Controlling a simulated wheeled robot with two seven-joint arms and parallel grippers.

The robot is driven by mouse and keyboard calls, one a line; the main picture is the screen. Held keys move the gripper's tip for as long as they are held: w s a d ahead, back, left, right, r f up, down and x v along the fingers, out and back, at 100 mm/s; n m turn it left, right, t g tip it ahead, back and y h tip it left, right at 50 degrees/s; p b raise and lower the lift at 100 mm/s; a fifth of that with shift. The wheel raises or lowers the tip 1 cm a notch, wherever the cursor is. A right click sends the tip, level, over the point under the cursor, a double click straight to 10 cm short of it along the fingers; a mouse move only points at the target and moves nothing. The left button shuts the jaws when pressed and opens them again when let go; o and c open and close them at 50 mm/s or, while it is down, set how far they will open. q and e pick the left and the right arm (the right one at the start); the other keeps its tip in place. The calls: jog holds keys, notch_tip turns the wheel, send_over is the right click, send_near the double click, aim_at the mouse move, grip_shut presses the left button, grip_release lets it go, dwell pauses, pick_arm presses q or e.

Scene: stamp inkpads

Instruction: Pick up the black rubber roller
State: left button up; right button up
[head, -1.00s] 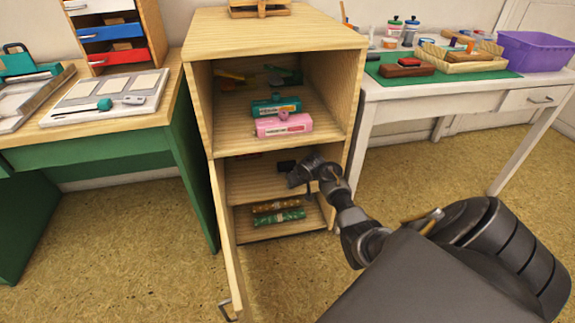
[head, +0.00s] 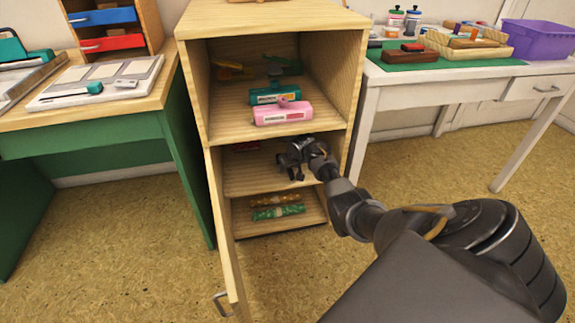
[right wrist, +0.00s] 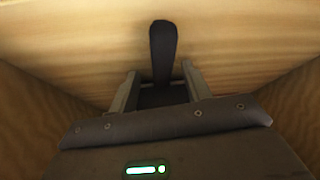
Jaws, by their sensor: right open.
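The black rubber roller (right wrist: 162,48) shows in the right wrist view as a dark upright handle with a dark body lower down, partly hidden by my gripper. My right gripper (right wrist: 160,78) is open, with one finger on each side of the roller's lower part. I cannot tell whether the fingers touch it. In the head view my right gripper (head: 293,160) reaches into the middle compartment of the wooden cabinet (head: 187,120), and mostly hides the roller there. My left gripper is in neither view.
A dark red object (head: 246,147) is at the back left of the middle compartment. The cabinet door (head: 226,235) stands open on the left.

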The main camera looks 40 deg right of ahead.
jog(key=shift+r, duration=0.1)
jog(key=shift+c, duration=0.2)
grip_shut()
jog(key=shift+w+r+p, duration=0.1)
jog(key=shift+r+p, duration=0.05)
jog(key=shift+p, duration=0.2)
